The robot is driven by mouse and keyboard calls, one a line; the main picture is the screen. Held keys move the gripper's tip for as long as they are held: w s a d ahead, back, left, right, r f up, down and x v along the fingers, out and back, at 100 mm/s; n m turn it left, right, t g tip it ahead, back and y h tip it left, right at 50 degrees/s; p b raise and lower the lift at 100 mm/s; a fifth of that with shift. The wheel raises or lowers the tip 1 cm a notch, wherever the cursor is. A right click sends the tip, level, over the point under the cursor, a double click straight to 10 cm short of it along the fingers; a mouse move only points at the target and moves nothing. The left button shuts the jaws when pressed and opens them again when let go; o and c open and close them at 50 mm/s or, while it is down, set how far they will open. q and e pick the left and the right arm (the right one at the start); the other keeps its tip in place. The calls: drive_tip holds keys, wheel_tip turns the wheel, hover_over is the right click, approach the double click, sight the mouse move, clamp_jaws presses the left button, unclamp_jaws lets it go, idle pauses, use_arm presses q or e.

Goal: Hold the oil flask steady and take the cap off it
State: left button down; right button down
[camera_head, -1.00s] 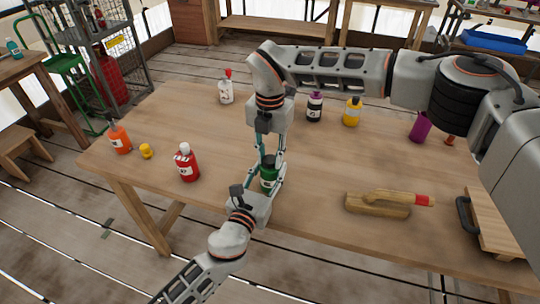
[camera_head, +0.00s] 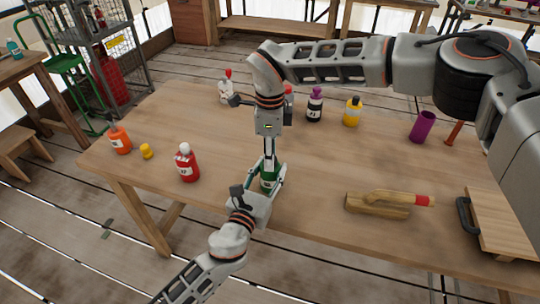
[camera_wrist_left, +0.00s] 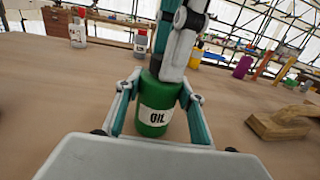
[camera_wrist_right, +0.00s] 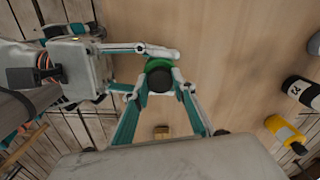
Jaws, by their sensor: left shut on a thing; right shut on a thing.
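The green oil flask (camera_head: 268,184) stands upright near the front edge of the table, its "OIL" label showing in the left wrist view (camera_wrist_left: 153,117). My left gripper (camera_head: 270,180) reaches in from the front and is shut around the flask's body. My right gripper (camera_head: 269,158) points down from above and is shut on the dark cap (camera_wrist_right: 161,80) at the flask's top. The cap is hidden behind the fingers in the head view. I cannot tell whether it is loose on the neck.
A red bottle (camera_head: 187,163), a small yellow piece (camera_head: 146,151) and an orange bottle (camera_head: 119,140) stand to the left. Behind are a purple-capped bottle (camera_head: 315,105) and a yellow bottle (camera_head: 352,112). A wooden piece (camera_head: 378,205) and a handled board (camera_head: 502,220) lie right.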

drive_tip(key=n, duration=0.4)
drive_tip(key=shift+s+n, duration=0.1)
drive_tip(key=shift+n, duration=0.3)
drive_tip(key=shift+r, duration=0.25)
drive_tip(key=shift+r, duration=0.75)
drive_tip(key=shift+r, duration=0.15)
drive_tip(key=shift+r, duration=1.95)
use_arm(q)
drive_tip(key=c, duration=1.2)
unclamp_jaws()
drive_tip(key=shift+s, duration=0.1)
